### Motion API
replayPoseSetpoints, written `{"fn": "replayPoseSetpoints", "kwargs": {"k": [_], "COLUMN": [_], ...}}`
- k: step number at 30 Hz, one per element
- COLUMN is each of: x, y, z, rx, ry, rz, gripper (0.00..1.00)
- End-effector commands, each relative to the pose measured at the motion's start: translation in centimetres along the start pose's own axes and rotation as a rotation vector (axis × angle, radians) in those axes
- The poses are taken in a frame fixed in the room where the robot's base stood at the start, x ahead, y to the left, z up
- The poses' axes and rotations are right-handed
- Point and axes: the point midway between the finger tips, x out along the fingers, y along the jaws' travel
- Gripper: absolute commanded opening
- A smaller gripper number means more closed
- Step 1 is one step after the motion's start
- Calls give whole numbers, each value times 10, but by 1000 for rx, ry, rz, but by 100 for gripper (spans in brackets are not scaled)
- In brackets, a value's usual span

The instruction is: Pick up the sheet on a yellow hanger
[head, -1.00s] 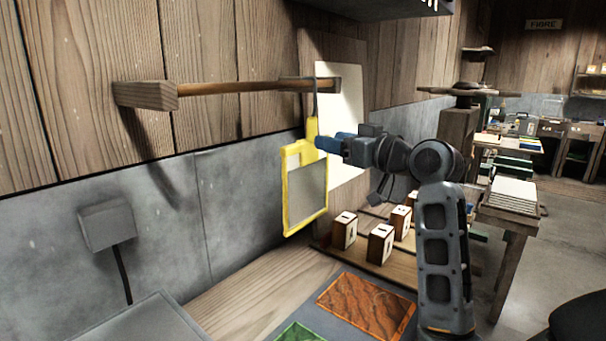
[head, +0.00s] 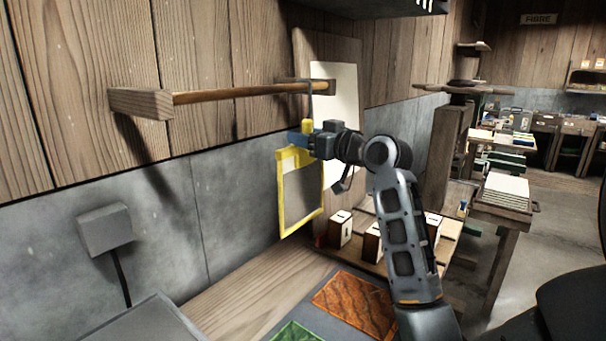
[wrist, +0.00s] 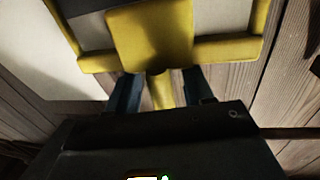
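The yellow hanger (head: 281,202) is a rectangular frame with a grey sheet (head: 303,194) inside it. It hangs by a dark hook from the wooden rail (head: 235,92) on the wall. My gripper (head: 299,138) is at the hanger's narrow upper neck, just above the frame. In the wrist view, the two blue fingers (wrist: 160,93) stand on either side of the yellow neck (wrist: 161,92), with small gaps seeming to show beside it. The fingertips are partly hidden behind the hanger's broad yellow tab (wrist: 150,35).
A white panel (head: 345,105) leans against the wall behind the hanger. Several numbered wooden blocks (head: 340,228) stand on the bench below. An orange-brown patterned panel (head: 355,303) and a green one (head: 298,333) lie in front. A grey box (head: 105,229) is on the wall at left.

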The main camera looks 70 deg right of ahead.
Motion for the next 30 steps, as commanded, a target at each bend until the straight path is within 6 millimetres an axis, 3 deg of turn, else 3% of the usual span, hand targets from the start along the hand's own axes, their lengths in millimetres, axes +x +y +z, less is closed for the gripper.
{"fn": "replayPoseSetpoints", "kwargs": {"k": [2, 15, 30], "x": [0, 0, 0], "y": [0, 0, 0], "z": [0, 0, -1], "rx": [0, 0, 0], "ry": [0, 0, 1], "rz": [0, 0, 0], "gripper": [43, 1, 0]}}
